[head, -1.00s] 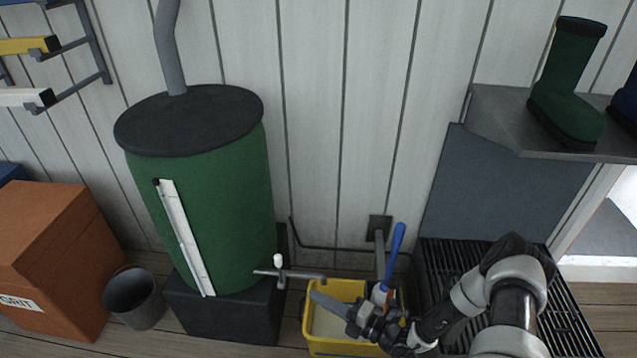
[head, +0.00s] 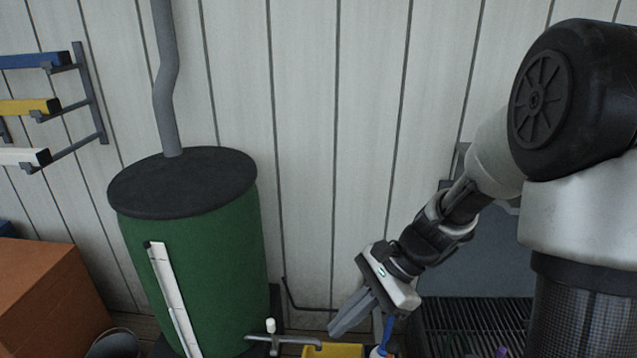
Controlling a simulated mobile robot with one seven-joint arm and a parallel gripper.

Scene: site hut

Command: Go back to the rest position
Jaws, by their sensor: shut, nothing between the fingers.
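My gripper (head: 338,328) is raised in front of the white plank wall, its fingers pointing down and left. The fingers are together and hold nothing. It hangs above a yellow tub (head: 335,350), of which only the top edge shows at the bottom of the view. My arm reaches in from the right, with its elbow high at the upper right.
A green barrel (head: 215,255) with a black lid stands left, its tap (head: 271,327) beside the tub. A blue-handled tool (head: 387,332) stands close to my gripper. A black grate (head: 480,325) lies right. An orange box (head: 45,300) is far left. The wall's middle is clear.

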